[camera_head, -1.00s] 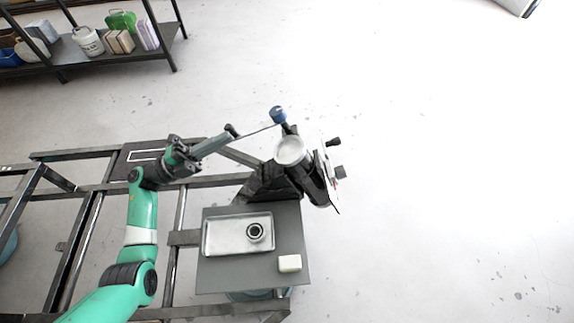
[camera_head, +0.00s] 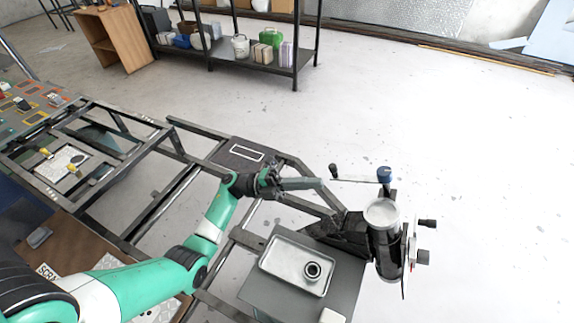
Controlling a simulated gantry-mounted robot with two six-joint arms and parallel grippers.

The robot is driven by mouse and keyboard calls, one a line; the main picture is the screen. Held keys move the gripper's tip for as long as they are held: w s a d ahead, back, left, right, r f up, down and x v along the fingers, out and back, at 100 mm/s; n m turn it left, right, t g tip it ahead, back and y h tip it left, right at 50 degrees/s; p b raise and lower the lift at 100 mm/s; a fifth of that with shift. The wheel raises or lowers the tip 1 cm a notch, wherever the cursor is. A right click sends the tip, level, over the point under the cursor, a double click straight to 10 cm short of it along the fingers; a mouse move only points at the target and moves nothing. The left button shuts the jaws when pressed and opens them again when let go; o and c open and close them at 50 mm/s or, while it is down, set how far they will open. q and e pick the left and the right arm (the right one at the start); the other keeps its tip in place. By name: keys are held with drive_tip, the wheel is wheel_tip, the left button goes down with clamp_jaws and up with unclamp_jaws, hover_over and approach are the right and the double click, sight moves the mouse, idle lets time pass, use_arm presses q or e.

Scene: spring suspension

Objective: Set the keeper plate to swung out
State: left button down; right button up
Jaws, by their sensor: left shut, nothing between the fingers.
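The spring suspension unit, a dark upright cylinder with a pale round top (camera_head: 382,213), stands at the right end of the frame. A thin bar (camera_head: 358,179), which looks like the keeper plate, reaches left from a blue knob (camera_head: 384,174) above the cylinder. A black handle (camera_head: 333,170) stands at the bar's left end. My left gripper (camera_head: 320,184) is shut and empty, with its tips just below and left of that handle. I cannot tell whether they touch it. My right gripper is out of view.
A metal tray (camera_head: 272,262) holding a dark ring (camera_head: 313,270) lies on a grey plate below the unit. A white block (camera_head: 332,316) is at the bottom edge. The floor at right is clear.

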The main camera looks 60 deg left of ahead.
use_arm(q)
drive_tip(key=a+f+b, duration=0.3)
drive_tip(key=a+b, duration=0.1)
drive_tip(key=a, duration=0.4)
drive_tip(key=shift+s+a, duration=0.25)
drive_tip(key=shift+s, duration=0.15)
